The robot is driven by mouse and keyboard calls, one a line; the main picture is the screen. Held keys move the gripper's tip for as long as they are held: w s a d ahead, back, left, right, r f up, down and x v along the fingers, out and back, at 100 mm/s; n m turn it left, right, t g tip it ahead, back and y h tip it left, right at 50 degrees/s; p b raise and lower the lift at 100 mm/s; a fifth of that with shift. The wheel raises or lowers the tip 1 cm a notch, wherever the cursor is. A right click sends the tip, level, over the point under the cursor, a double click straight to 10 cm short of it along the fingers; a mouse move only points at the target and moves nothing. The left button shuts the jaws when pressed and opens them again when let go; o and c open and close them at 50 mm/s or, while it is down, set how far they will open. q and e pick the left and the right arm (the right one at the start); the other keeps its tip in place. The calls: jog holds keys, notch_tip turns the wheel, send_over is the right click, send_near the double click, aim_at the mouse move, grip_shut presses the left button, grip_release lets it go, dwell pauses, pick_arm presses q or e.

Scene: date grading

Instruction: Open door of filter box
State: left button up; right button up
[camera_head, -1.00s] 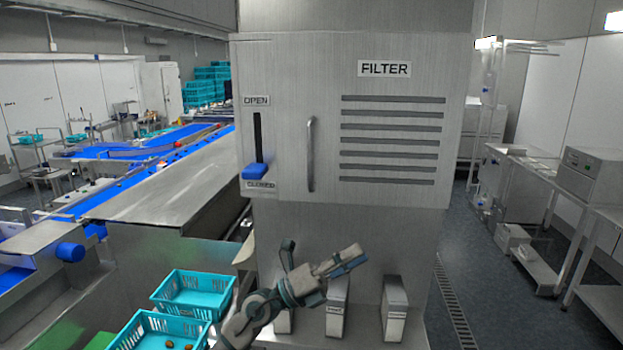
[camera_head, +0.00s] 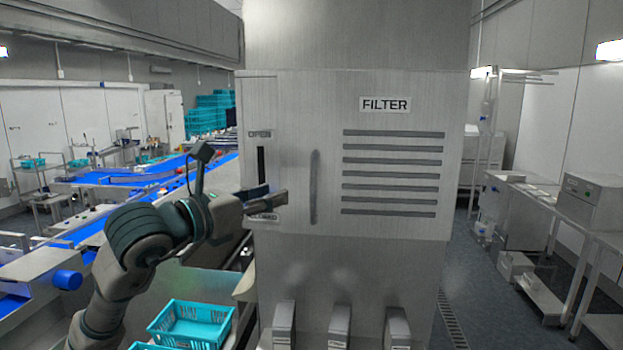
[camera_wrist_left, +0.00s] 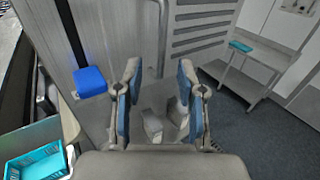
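The grey filter box (camera_head: 390,222) stands ahead with its door closed. A vertical bar handle (camera_head: 314,190) is on the door; it also shows in the wrist view (camera_wrist_left: 162,40). Left of it is a vertical slot (camera_head: 261,160) between labels OPEN (camera_head: 259,134) and CLOSED. The blue latch knob (camera_wrist_left: 90,82) shows left of my fingers in the wrist view; in the head view my gripper mostly covers its place near CLOSED. My left gripper (camera_head: 268,196) is in front of the slot's lower end; in the wrist view (camera_wrist_left: 158,78) its fingers are apart and empty. My right gripper is out of view.
Teal crates (camera_head: 190,325) stand low at the left, also in the wrist view (camera_wrist_left: 38,162). A blue conveyor (camera_head: 150,180) runs along the left. Several small metal bins (camera_head: 339,325) stick out below the box. Floor is open at the right, before steel tables (camera_head: 600,240).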

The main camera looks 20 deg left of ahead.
aim_at(311, 183)
pick_arm(q)
jog(key=p+x, duration=0.3)
jog(key=x, duration=0.9)
jog(key=shift+s+d, duration=0.1)
grip_shut()
